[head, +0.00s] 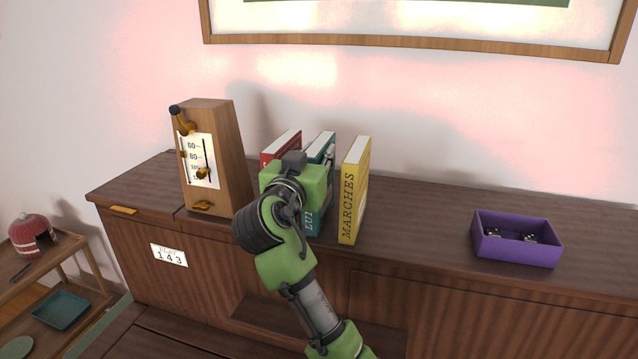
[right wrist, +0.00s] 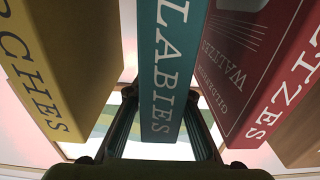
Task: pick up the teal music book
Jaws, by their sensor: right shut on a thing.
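The teal music book (head: 313,219) stands upright on the wooden cabinet between a red book (head: 281,146) and a yellow book marked MARCHES (head: 354,193). My right gripper (head: 314,172) is at the teal book and partly covers it in the head view. In the right wrist view the teal book (right wrist: 168,72), with LABIES readable on its spine, lies between the two fingers of the gripper (right wrist: 162,128), which is shut on it. The yellow book (right wrist: 42,70) and red book (right wrist: 247,65) show on either side. My left gripper is not in view.
A wooden metronome (head: 222,150) stands left of the books. A purple tray (head: 515,250) with dice sits at the right, with bare cabinet top (head: 420,215) between. A low shelf unit with a red domed object (head: 32,233) is at the far left.

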